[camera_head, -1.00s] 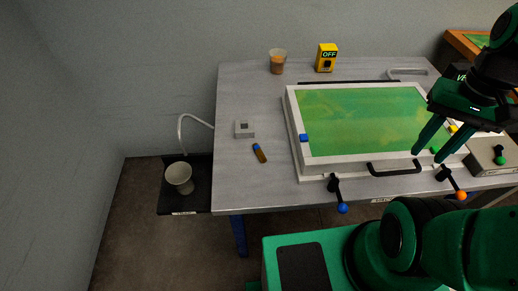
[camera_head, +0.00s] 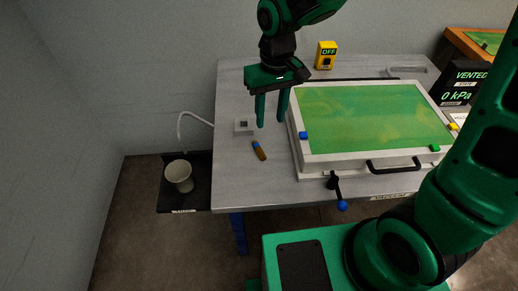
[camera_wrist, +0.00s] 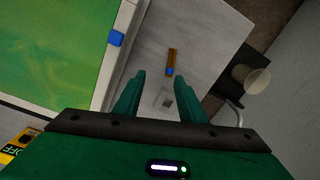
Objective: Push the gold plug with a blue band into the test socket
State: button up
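The gold plug with a blue band (camera_head: 259,151) lies on its side on the grey table, left of the green-topped bath. It also shows in the wrist view (camera_wrist: 173,59), beyond my fingertips. The test socket (camera_head: 240,127) is a small light grey block with a dark square opening, behind and left of the plug. In the wrist view the socket (camera_wrist: 159,100) shows between my fingers. My gripper (camera_head: 271,124) is open and empty above the table, with fingers pointing down near the socket and plug. It touches neither as far as I can see.
The white-framed bath (camera_head: 294,125) with a green surface fills the table's right side. A yellow OFF box (camera_head: 326,55) stands behind. A black side shelf (camera_head: 200,196) holds a pale cup (camera_head: 179,176) left of the table. The table's front left is clear.

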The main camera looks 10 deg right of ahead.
aim_at(259, 147)
jog(key=f, duration=0.1)
jog(key=a+f, duration=0.1)
jog(key=f, duration=0.1)
jog(key=a+f, duration=0.1)
jog(key=f, duration=0.1)
jog(key=shift+s+a, duration=0.1)
jog(key=shift+s+a+f, duration=0.1)
jog(key=shift+a+f, duration=0.15)
jog(key=shift+f, duration=1.35)
jog(key=shift+a+f, duration=0.2)
jog(key=shift+f, duration=1.35)
jog(key=shift+c, duration=0.3)
grip_shut()
